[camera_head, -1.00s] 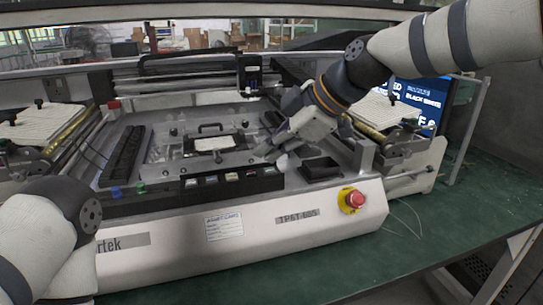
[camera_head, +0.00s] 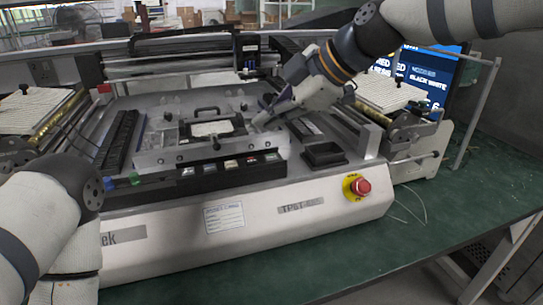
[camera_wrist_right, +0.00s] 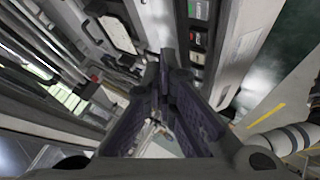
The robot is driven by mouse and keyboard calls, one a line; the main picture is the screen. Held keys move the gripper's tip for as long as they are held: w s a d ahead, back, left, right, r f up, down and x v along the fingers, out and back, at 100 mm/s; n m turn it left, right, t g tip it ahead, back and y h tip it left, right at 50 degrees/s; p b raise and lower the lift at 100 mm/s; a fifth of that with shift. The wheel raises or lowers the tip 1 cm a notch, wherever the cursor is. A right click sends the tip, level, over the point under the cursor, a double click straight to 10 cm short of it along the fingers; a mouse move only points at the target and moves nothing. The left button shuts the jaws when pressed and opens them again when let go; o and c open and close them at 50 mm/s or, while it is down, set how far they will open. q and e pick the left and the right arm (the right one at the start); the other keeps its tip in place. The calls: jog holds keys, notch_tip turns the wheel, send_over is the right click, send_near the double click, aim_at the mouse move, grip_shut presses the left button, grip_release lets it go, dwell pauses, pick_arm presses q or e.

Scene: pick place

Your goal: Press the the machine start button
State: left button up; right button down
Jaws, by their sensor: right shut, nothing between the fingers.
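The machine (camera_head: 250,225) is a large white and grey unit on the table. A row of small push buttons (camera_head: 231,165) sits on the black strip (camera_head: 205,183) along its front; I cannot tell which one is start. The buttons also show in the right wrist view (camera_wrist_right: 197,40), right of the fingers. My right gripper (camera_head: 257,124) is shut and empty, above the deck behind the right part of the strip, apart from the buttons. Its closed fingers show in the right wrist view (camera_wrist_right: 163,58). My left arm shows at lower left, but its gripper is out of view.
A red emergency stop (camera_head: 361,187) on a yellow ring is at the front right. Blue (camera_head: 108,183) and green (camera_head: 135,179) knobs sit left of the strip. A metal fixture (camera_head: 213,129) and black tray (camera_head: 324,154) are near my gripper. A monitor (camera_head: 420,80) stands behind right.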

aim_at(270, 159)
jog(key=shift+f, duration=2.25)
jog(key=shift+f, duration=0.4)
jog(key=shift+f, duration=0.4)
jog(key=shift+r, duration=0.85)
